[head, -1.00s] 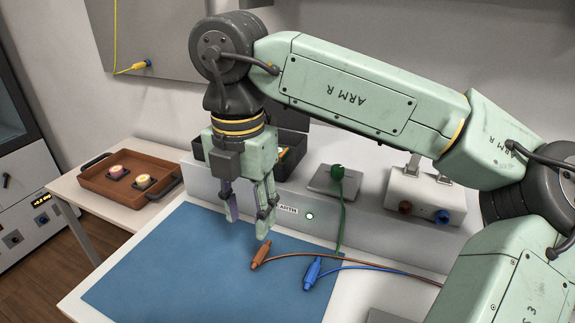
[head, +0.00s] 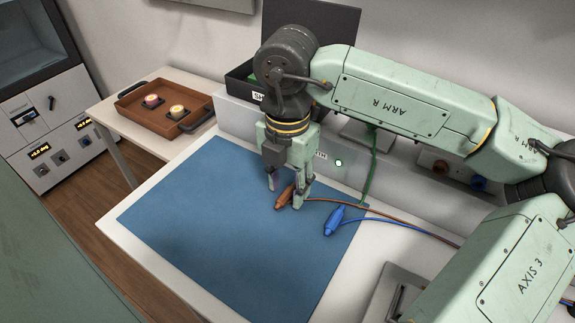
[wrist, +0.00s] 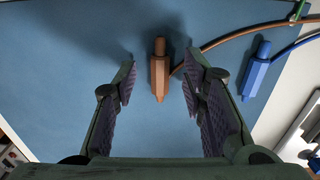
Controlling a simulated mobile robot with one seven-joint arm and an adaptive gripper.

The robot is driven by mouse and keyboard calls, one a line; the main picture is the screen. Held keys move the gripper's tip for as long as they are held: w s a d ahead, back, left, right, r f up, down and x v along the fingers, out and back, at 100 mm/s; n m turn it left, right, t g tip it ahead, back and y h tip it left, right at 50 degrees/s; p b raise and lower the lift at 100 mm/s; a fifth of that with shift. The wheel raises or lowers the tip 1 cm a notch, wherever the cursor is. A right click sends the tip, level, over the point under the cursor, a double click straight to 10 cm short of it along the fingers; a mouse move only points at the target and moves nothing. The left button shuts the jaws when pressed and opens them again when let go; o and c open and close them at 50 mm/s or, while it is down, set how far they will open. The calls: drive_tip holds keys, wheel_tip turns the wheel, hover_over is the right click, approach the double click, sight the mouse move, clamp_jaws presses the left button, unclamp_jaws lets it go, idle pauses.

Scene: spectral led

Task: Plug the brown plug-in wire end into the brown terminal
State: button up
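The brown plug-in wire end (head: 284,197) lies on the blue mat, its wire running off to the right. In the wrist view the brown plug (wrist: 159,72) lies between the two fingertips, with a gap on either side. My gripper (head: 285,197) is open and low over the mat, around the plug and not visibly touching it. The brown terminal (head: 439,167) is on the front of the box at the back right, partly behind my arm, with a blue terminal (head: 478,183) beside it.
A blue plug (head: 333,220) with a blue wire lies right of the brown one. A green wire (head: 371,170) hangs near the back. A brown tray (head: 142,127) with two round items stands on the left. The blue mat (head: 210,230) is clear at left and front.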

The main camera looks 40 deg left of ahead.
sight(288, 191)
drive_tip(key=shift+f, duration=0.3)
drive_tip(key=shift+c, duration=0.5)
clamp_jaws()
drive_tip(key=c, duration=0.6)
unclamp_jaws()
clamp_jaws()
drive_tip(key=shift+r, duration=0.1)
drive_tip(key=shift+r+p, duration=0.6)
drive_tip(key=shift+r, duration=1.1)
